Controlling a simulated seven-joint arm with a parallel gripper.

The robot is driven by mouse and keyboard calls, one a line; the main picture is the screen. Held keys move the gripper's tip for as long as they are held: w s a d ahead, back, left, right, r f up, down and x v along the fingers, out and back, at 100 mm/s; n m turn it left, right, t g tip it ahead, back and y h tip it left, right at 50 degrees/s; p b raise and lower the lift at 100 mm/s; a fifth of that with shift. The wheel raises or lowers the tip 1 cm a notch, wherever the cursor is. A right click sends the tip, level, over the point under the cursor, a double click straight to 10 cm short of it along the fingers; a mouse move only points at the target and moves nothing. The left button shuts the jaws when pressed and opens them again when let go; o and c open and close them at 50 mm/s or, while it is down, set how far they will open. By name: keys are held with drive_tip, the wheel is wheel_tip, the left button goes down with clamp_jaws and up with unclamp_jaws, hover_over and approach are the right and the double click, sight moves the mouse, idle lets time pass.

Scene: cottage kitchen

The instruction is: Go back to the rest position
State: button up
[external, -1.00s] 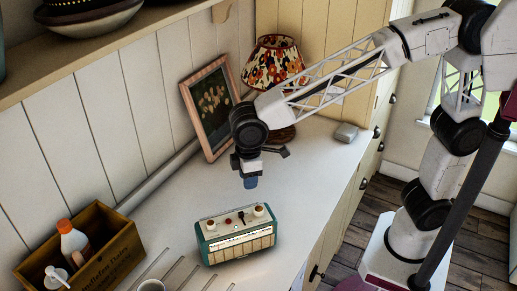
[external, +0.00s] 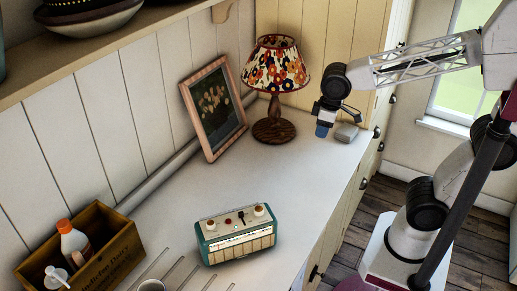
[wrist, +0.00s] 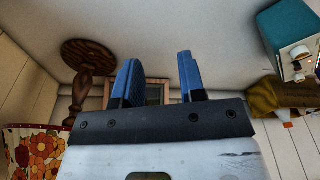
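My gripper (external: 323,130) hangs above the right end of the white counter, between the floral lamp and the counter's front edge. In the wrist view my gripper (wrist: 158,75) shows two blue fingers set apart with nothing between them, so it is open and empty. A teal and cream radio (external: 237,236) stands on the counter at the front, well away from my gripper. The radio also shows at the upper right of the wrist view (wrist: 287,35).
A lamp with a floral shade (external: 275,66) stands close left of my gripper. A framed picture (external: 213,106) leans on the wall. A wooden crate with bottles (external: 102,250) is at the front left. The middle counter is clear.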

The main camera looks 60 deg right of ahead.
drive_tip(key=s+d+f+m, duration=0.3)
drive_tip(key=s+d, duration=0.7)
drive_tip(key=s, duration=0.1)
drive_tip(key=shift+d+f+m+t, duration=0.15)
drive_tip(key=shift+f+m+t, duration=0.15)
drive_tip(key=shift+t, duration=0.1)
drive_tip(key=shift+h, duration=0.3)
drive_tip(key=shift+c, duration=0.4)
idle(2.0)
